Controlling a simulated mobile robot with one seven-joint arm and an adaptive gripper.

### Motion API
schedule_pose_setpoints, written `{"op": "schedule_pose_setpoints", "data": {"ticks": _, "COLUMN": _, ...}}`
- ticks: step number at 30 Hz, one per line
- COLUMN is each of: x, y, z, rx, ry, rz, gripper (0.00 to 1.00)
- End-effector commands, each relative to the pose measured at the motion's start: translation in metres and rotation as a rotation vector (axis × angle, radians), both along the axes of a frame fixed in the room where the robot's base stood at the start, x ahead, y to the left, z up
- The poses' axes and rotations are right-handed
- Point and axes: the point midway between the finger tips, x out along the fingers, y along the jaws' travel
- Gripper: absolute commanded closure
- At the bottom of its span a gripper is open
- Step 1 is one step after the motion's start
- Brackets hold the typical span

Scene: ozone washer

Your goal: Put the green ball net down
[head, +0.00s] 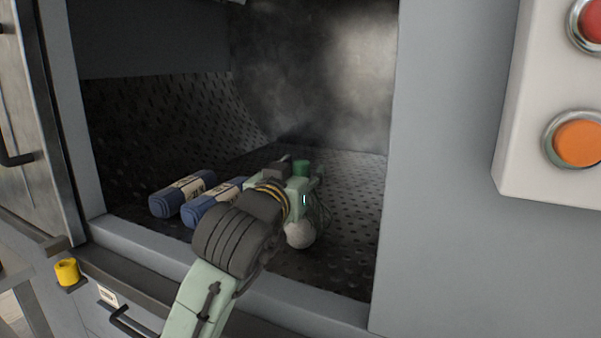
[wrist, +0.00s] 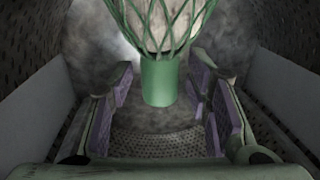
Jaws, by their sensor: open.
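The green ball net shows in the wrist view (wrist: 160,80) as a green collar with green mesh around pale balls. In the head view, a pale ball in the net (head: 300,235) shows at the floor of the washer drum, partly hidden by my arm. My gripper (wrist: 163,95) is open in the wrist view. Its purple-padded fingers stand either side of the green collar, with visible gaps on both sides. In the head view my gripper (head: 300,185) is inside the drum, just above the net, and its fingertips are mostly hidden.
Two rolled blue bundles with pale bands, one at the left (head: 183,193) and one nearer my arm (head: 212,202), lie on the perforated drum floor (head: 345,250). The opening's front sill (head: 275,300) lies below my arm. An orange button (head: 577,143) is on the panel at right.

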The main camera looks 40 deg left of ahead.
Motion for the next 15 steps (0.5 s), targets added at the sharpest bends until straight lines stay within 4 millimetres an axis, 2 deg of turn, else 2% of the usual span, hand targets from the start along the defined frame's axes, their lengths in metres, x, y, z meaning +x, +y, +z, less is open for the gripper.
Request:
{"op": "schedule_pose_setpoints", "data": {"ticks": 2, "x": 0.0, "y": 0.0, "z": 0.007, "rx": 0.001, "ry": 0.0, "rz": 0.001, "gripper": 0.55}}
{"op": "schedule_pose_setpoints", "data": {"ticks": 5, "x": -0.013, "y": -0.004, "z": 0.002, "rx": 0.0, "ry": -0.003, "rz": 0.0, "gripper": 0.55}}
{"op": "schedule_pose_setpoints", "data": {"ticks": 15, "x": -0.08, "y": -0.03, "z": 0.002, "rx": 0.002, "ry": -0.003, "rz": 0.001, "gripper": 0.55}}
